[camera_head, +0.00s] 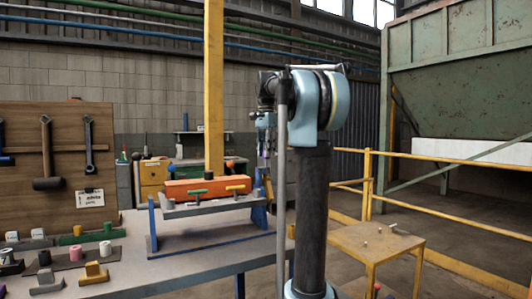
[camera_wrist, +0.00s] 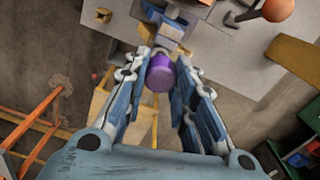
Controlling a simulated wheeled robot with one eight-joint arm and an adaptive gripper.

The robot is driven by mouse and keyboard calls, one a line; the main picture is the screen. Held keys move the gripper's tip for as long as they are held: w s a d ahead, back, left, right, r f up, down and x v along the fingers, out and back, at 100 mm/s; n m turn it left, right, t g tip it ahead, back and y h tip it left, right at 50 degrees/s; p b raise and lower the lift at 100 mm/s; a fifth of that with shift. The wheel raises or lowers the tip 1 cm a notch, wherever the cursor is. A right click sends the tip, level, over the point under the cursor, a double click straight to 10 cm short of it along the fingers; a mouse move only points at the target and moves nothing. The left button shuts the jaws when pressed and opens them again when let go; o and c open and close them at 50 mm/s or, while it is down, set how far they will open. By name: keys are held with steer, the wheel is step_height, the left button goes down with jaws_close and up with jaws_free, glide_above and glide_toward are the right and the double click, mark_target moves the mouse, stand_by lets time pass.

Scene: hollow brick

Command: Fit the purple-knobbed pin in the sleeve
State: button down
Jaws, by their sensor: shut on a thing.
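My gripper (camera_wrist: 160,75) points down in the wrist view, with its two fingers on either side of a purple knob (camera_wrist: 159,74). The fingers are closed on the knob. In the head view my gripper (camera_head: 264,121) hangs beside the right end of the raised rack, partly behind my arm, and a little purple of the knob (camera_head: 262,152) shows below it. The pin's shaft is hidden under the knob. A blue-grey block (camera_wrist: 165,30) lies just beyond the fingertips in the wrist view. I cannot tell whether it is the sleeve, or whether the pin touches it.
A blue-legged rack (camera_head: 200,208) stands on the grey table (camera_head: 190,265) and bears a long orange block (camera_head: 195,190). A yellow stand (camera_head: 372,245) and yellow railing (camera_head: 460,163) are at the right.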

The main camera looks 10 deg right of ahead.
steer(key=shift+f, duration=1.65)
stand_by(0.6)
steer(key=c, duration=1.2)
jaws_free()
steer(key=shift+c, duration=0.2)
steer(key=shift+r, duration=0.1)
step_height(320, 180, up, 12)
steer(key=shift+w+f, duration=0.1)
steer(key=shift+f, duration=0.05)
